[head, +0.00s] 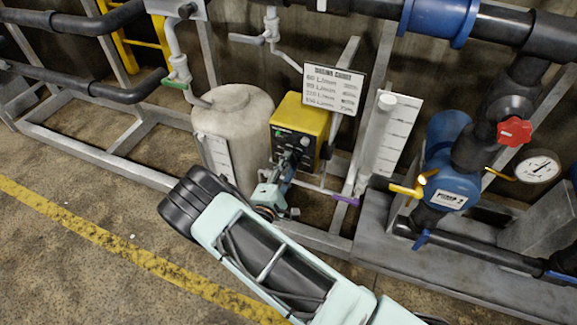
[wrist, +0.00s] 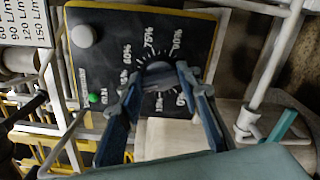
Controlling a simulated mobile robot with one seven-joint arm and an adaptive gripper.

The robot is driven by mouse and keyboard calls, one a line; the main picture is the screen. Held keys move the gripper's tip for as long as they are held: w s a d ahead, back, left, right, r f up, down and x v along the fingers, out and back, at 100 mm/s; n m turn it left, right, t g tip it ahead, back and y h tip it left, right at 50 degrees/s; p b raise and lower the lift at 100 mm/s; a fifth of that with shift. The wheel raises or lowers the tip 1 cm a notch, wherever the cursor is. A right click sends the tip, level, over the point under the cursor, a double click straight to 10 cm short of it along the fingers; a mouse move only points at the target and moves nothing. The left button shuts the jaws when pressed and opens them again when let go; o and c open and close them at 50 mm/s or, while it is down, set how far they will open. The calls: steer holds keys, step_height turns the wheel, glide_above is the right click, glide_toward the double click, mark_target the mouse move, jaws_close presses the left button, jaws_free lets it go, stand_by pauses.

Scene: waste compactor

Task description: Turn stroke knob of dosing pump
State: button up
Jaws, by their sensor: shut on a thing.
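The dosing pump (head: 312,112) is a yellow box with a black front panel, beside a pale tank in the head view. In the wrist view its black panel (wrist: 112,52) carries a printed percent scale around the dark stroke knob (wrist: 158,70). My gripper (wrist: 157,82) is shut on this knob, with one blue-grey finger on each side of it. In the head view my gripper (head: 290,160) reaches the pump front, and the knob is hidden there. The knob's exact setting cannot be read.
A grey round button (wrist: 84,36) and a green light (wrist: 94,98) sit on the panel. The white tank (head: 232,125) stands left of the pump. A dosing chart sign (head: 334,88), a clear column (head: 377,140) and a red-handled valve (head: 514,131) are to the right.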

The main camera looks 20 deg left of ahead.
steer(key=m+b, duration=0.1)
steer(key=m, duration=0.4)
steer(key=shift+f+m, duration=0.15)
steer(key=shift+m, duration=0.15)
steer(key=shift+m+b, duration=0.8)
steer(key=shift+m, duration=1.2)
steer(key=o, duration=1.2)
steer(key=shift+c, duration=0.2)
steer(key=shift+s, duration=0.15)
steer(key=s+a, duration=0.1)
steer(key=s, duration=1)
steer(key=shift+s, duration=0.4)
